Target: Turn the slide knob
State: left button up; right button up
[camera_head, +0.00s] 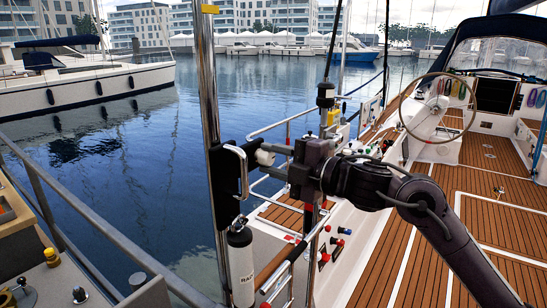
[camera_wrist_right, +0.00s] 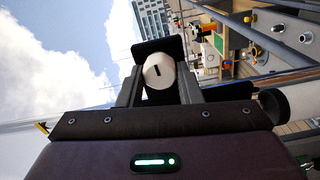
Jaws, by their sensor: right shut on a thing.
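The knob (camera_head: 264,157) is a small white cylinder on a black bracket (camera_head: 224,180) fixed to an upright metal pole. It also shows in the right wrist view (camera_wrist_right: 154,76), a white round end with a dark slot across it. My right gripper (camera_head: 271,160) reaches it from the right, its arm coming in from the lower right. In the wrist view the right gripper's fingers (camera_wrist_right: 158,84) are closed on the knob, one on each side. The fingers hide part of the knob in the head view. My left gripper is not in view.
The pole (camera_head: 207,90) stands just left of the right gripper. A metal rail (camera_head: 75,225) crosses the lower left. A boat's wooden deck and steering wheel (camera_head: 438,108) lie right.

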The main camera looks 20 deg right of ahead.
jog(key=shift+m, duration=0.4)
jog(key=o, duration=1)
jog(key=shift+s+d+f, duration=0.15)
jog(key=shift+s+d, duration=0.1)
jog(key=b+v, duration=0.4)
jog(key=v, duration=0.3)
jog(key=shift+s, duration=0.1)
